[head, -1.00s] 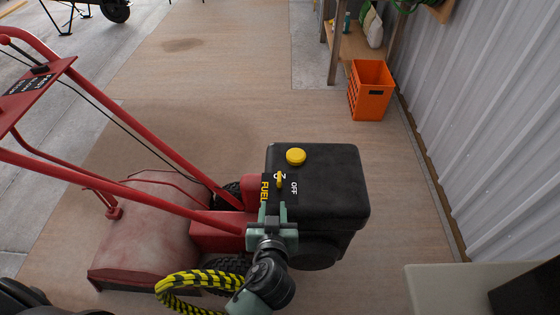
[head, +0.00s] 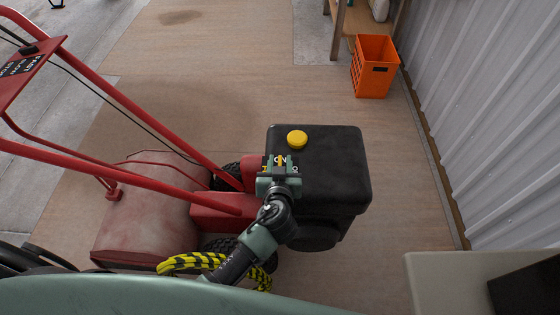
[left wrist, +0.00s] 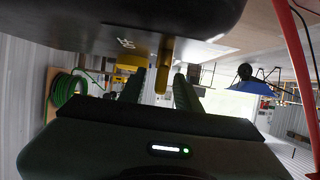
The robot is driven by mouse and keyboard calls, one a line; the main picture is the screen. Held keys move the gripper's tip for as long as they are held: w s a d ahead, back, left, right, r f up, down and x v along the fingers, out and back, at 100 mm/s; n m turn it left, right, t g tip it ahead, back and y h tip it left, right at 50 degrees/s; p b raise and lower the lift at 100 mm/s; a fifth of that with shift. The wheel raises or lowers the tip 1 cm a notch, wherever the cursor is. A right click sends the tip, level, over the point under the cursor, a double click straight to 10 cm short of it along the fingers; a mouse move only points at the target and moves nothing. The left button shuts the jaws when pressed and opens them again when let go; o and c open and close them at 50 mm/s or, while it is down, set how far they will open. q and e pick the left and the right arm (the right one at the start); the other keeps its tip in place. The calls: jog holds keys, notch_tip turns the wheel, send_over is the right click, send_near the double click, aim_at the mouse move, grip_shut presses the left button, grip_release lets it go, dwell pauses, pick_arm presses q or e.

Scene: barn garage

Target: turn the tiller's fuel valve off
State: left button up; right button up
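The tiller (head: 150,205) stands in the middle of the head view, with a red frame and a black engine block (head: 340,170). A yellow round cap (head: 297,139) sits on the block. The fuel valve's label and yellow lever are mostly covered by my left gripper (head: 279,164), which is at the block's left side. In the left wrist view the yellow valve lever (left wrist: 165,72) stands between the two fingertips (left wrist: 162,86), which are apart, with a gap visible beside the lever. The lever's exact angle is hard to tell. My right gripper is not in view.
An orange crate (head: 374,68) stands on the floor by the corrugated metal wall (head: 490,110). A pale surface (head: 430,275) with a dark item is at lower right. Red handlebars (head: 150,115) run left of my gripper. The floor beyond the tiller is clear.

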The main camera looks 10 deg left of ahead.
pick_arm(q)
grip_shut()
